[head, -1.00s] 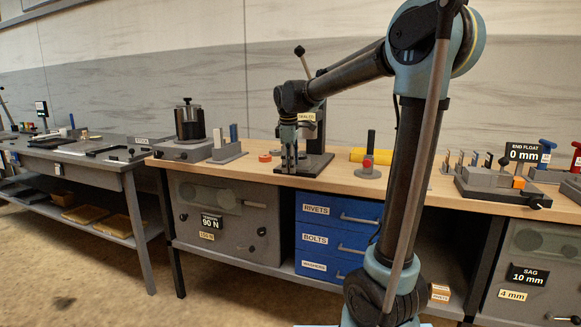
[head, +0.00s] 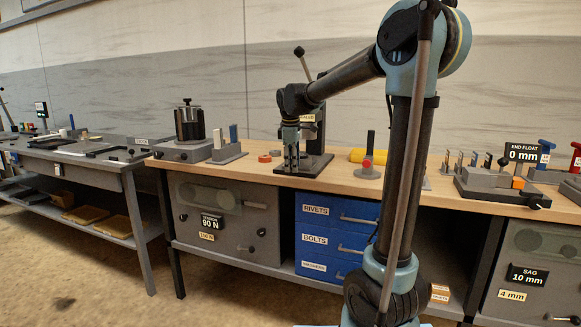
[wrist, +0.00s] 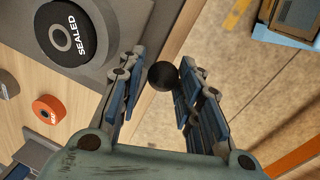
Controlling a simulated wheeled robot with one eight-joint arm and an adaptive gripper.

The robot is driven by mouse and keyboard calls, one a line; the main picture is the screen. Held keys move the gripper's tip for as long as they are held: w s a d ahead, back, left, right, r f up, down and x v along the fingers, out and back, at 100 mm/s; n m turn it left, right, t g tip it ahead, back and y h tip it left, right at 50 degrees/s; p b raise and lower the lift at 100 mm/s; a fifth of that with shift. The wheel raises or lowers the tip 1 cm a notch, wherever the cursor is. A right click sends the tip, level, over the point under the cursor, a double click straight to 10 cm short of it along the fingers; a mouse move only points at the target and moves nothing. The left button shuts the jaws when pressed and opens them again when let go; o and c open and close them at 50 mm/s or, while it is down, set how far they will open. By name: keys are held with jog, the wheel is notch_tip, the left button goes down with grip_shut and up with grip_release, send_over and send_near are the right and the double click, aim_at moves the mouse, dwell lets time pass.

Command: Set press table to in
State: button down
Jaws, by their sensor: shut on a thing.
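The press (head: 319,133) stands on the wooden bench in the head view, on a dark base plate (head: 318,168), with a ball-topped lever rising at its upper left. My gripper (head: 291,167) points down at the front left of this base. In the wrist view a round black knob (wrist: 162,77) sits between the fingertips of my gripper (wrist: 160,66), which are shut on it. A grey plate (wrist: 100,73) with a round black piece marked SEALED (wrist: 75,32) lies beside the left finger. What the knob joins to is hidden.
An orange ring (wrist: 47,109) lies on the bench left of my gripper in the wrist view. Blue drawers (head: 335,235) are below.

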aim_at(302, 154)
jog(key=w+d, duration=0.1)
jog(key=w, duration=0.2)
jog(key=w+d, duration=0.1)
jog(key=w, duration=0.2)
jog(key=w+d, duration=0.1)
jog(key=w, duration=0.3)
jog(key=shift+w+d+f, duration=0.1)
jog(key=shift+d+f, duration=0.05)
jog(key=shift+d, duration=0.25)
jog(key=c, duration=1.4)
grip_release()
jog(key=shift+o, duration=0.6)
jog(key=shift+w+f, duration=0.1)
jog(key=shift+w, duration=0.05)
jog(key=shift+s+a+r, duration=0.1)
jog(key=shift+s+r, duration=0.15)
jog(key=shift+r, duration=1)
jog(key=shift+s+d+r, duration=0.1)
jog(key=shift+s+r, duration=0.1)
jog(key=shift+r, duration=1)
jog(key=shift+s+a+r, duration=0.1)
jog(key=shift+s+r, duration=0.15)
jog(key=shift+r, duration=1)
